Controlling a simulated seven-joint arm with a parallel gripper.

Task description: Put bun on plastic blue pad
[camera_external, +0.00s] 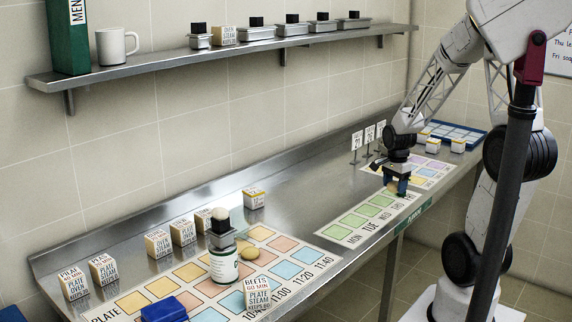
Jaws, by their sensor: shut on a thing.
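My gripper (396,187) points down over the far part of the steel counter, above the sheet with green squares. It is shut on a small tan round thing, likely the bun (392,188), mostly hidden by the fingers. I cannot tell whether it touches the sheet. A blue plastic block or pad (165,308) lies on the near left of the counter, far from my gripper. A blue-rimmed tray (478,133) lies at the far right end. I cannot tell which of these is the pad. Another yellowish round thing (249,254) lies on the near sheet.
A jar with a dark top (224,265) stands on the near colored sheet (190,272). Several small labelled boxes (183,231) stand along the wall. Small sign stands (369,135) are behind my gripper. The middle of the counter is bare. A shelf (150,66) hangs above.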

